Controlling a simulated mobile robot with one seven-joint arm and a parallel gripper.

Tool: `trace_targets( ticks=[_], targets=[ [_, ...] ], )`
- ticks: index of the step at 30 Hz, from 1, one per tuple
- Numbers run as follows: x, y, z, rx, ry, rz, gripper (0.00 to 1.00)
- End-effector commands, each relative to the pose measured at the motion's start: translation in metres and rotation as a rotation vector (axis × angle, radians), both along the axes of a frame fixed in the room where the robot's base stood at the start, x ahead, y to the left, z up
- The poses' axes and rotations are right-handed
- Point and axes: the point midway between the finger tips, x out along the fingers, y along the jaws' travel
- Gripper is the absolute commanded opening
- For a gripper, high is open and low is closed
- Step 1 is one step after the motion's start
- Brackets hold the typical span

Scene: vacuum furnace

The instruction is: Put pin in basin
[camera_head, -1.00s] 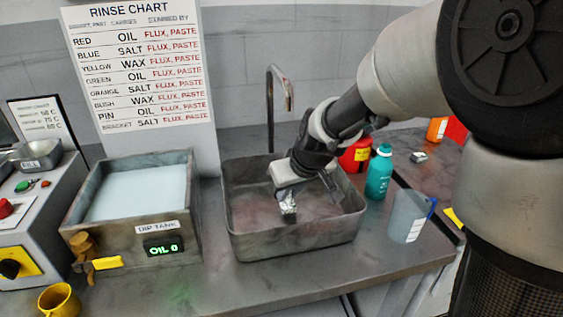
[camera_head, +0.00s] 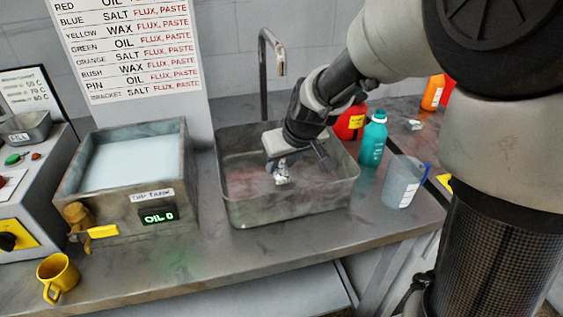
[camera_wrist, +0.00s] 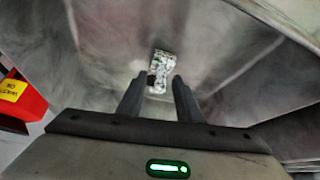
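A small silvery, mottled metal piece, seemingly the pin (camera_head: 282,174), shows inside the grey metal basin (camera_head: 290,208), just below my gripper (camera_head: 281,163). In the wrist view the pin (camera_wrist: 162,68) appears just beyond the fingertips, its near end in line with the gap between them. My gripper (camera_wrist: 160,84) has its two dark fingers apart, with bare basin floor showing between them. I see no clear grip on the pin. Whether it rests on the floor or sits slightly above it is hard to tell.
A dip tank (camera_head: 177,200) reading OIL 0 stands left of the basin. A tap (camera_head: 265,75) rises behind. A red container (camera_head: 350,122), teal bottle (camera_head: 373,140) and clear jug (camera_head: 403,183) stand right. A yellow mug (camera_head: 58,275) sits at front left.

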Motion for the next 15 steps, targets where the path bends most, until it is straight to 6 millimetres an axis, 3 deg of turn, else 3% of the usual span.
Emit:
trace_targets(
  ticks=[15],
  targets=[
    [-0.043, -0.018, 0.086, 0.0, -0.005, 0.0, 0.32]
  ],
)
